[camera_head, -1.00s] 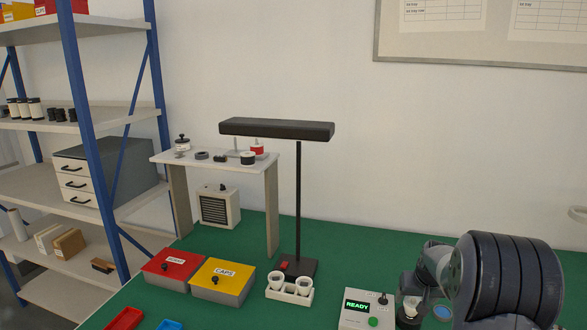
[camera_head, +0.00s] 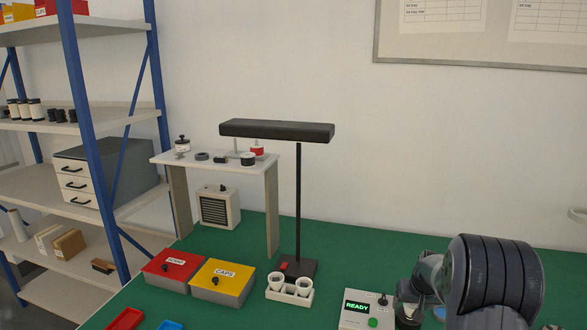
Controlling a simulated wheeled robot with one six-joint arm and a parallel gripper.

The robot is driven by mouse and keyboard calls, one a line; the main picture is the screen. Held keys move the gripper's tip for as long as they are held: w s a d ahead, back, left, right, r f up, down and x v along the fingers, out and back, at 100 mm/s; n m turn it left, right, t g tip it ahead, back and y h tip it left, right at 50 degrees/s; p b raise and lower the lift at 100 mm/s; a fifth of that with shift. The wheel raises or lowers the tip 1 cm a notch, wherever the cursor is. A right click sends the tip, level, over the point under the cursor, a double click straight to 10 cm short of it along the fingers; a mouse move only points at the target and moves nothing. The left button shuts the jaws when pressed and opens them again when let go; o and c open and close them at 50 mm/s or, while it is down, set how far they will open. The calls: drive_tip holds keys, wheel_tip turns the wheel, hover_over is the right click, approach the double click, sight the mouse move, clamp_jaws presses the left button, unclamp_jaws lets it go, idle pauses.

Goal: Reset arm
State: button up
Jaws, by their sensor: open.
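My arm comes in at the lower right, with its large dark grey joint nearest the camera. My gripper (camera_head: 408,312) is low at the bottom edge, just right of the tester box. Its dark fingers are small and partly hidden by my arm, and it looks open with nothing seen held. The grey tester box (camera_head: 352,321) shows a lit green READY display (camera_head: 357,307) and a green button.
A white holder (camera_head: 289,295) with cups stands beside the black lamp stand (camera_head: 298,215). Red (camera_head: 170,266) and yellow CAPS (camera_head: 223,275) boxes sit on the green bench left of it. A small raised shelf (camera_head: 215,160) and a blue-framed rack stand behind.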

wheel_tip(320, 180, up, 8)
drive_tip(key=p, duration=0.5)
drive_tip(key=shift+s+r, duration=0.1)
drive_tip(key=shift+r, duration=0.05)
